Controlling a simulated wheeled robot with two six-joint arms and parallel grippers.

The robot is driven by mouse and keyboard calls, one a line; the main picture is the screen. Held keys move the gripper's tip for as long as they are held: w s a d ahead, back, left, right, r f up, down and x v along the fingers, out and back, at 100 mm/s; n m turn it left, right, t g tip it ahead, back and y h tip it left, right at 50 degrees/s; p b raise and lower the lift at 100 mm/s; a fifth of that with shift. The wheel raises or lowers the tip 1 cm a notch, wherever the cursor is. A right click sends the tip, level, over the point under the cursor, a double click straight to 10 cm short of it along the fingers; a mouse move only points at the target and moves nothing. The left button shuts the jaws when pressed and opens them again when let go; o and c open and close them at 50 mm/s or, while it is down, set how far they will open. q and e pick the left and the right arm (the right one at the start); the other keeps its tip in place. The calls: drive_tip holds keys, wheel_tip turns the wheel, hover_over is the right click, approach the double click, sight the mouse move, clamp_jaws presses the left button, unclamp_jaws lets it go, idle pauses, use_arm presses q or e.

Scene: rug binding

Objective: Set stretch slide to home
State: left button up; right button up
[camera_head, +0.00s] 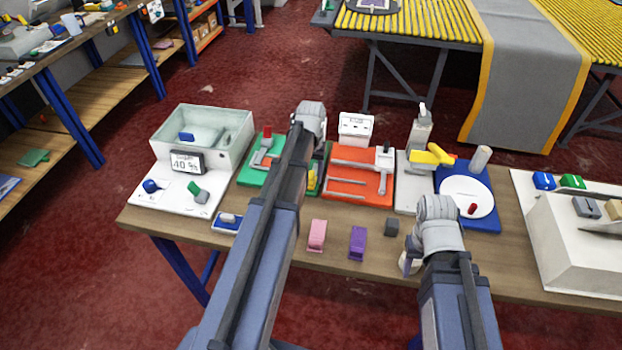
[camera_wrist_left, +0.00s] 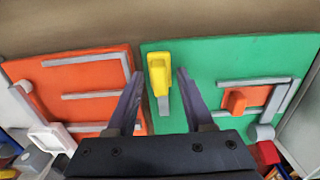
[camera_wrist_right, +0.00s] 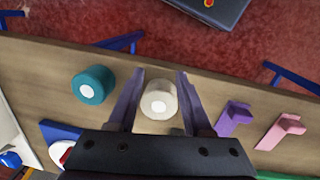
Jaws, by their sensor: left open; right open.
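The green board (camera_wrist_left: 210,65) carries a yellow handle (camera_wrist_left: 159,80) on a grey stem and an orange-red slider block (camera_wrist_left: 235,101) between grey rails. No label shows which part is the stretch slide. My left gripper (camera_wrist_left: 157,72) is open, its fingers on either side of the yellow handle with gaps; contact is not visible. In the head view my left arm hides part of the green board (camera_head: 248,175). My right gripper (camera_wrist_right: 160,74) is open near the table's front, with a cream roll (camera_wrist_right: 159,101) between its fingers in view; I cannot tell the height.
An orange board (camera_head: 345,188) with grey rails lies beside the green board. A white basin unit (camera_head: 215,125) stands left. A blue base with a white disc (camera_head: 456,190) is at right. A pink piece (camera_head: 317,235), purple piece (camera_head: 357,242) and teal roll (camera_wrist_right: 92,85) are near the front.

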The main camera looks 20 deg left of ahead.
use_arm(q)
drive_tip(key=shift+c, duration=0.4)
clamp_jaws()
idle(1.0)
